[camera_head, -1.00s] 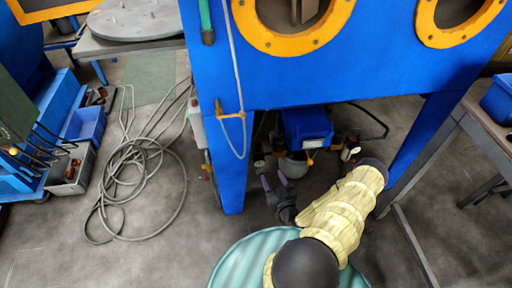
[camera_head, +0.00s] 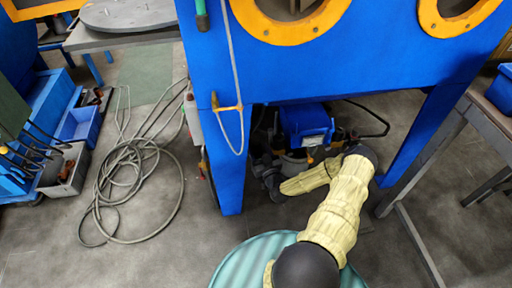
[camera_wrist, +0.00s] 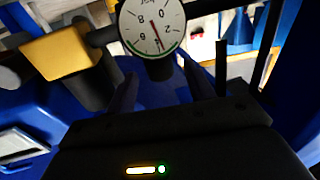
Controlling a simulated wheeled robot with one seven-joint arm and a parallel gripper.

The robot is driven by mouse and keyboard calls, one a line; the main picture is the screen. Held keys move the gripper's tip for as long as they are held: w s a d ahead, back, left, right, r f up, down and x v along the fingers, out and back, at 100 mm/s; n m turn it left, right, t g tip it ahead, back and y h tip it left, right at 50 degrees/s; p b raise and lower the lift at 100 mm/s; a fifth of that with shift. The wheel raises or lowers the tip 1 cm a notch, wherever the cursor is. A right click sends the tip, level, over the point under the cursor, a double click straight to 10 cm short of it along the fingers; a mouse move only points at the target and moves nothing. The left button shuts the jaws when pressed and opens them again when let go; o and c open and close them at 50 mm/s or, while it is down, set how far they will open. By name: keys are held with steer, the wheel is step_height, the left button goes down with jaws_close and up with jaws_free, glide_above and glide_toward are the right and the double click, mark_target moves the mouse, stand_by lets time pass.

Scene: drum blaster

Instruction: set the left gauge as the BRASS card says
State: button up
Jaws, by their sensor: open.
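A round white gauge (camera_wrist: 152,27) with dark numerals, a dark-red hand and a green arc on its rim shows in the wrist view. It appears turned over, with its hand slanting down to the right. I cannot tell whether it is the left gauge. My gripper (camera_wrist: 158,88) is open, its two dark fingers apart below the gauge, with a dark part under the dial between them. In the head view my gripper (camera_head: 268,178) is among the parts under the blue cabinet, small and dark. I see no readable BRASS card.
A yellow block (camera_wrist: 60,48) on dark pipework is left of the gauge. The blue cabinet (camera_head: 340,75) stands above my arm, its front leg (camera_head: 229,165) close to the left of my gripper. A blue unit (camera_head: 306,124) sits underneath. A coiled hose (camera_head: 130,190) lies on the floor.

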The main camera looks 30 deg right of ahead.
mark_target(259, 147)
steer(key=w+b, duration=0.1)
steer(key=w, duration=0.3)
steer(key=shift+d, duration=0.2)
steer(key=c, duration=0.9)
steer(key=shift+c, duration=0.2)
steer(key=shift+y, duration=0.3)
steer(key=n+y+b, duration=0.2)
steer(key=shift+f+y, duration=0.1)
steer(key=shift+y, duration=0.3)
steer(key=shift+n+y+b, duration=0.4)
steer(key=shift+n+y, duration=0.1)
steer(key=shift+y, duration=0.2)
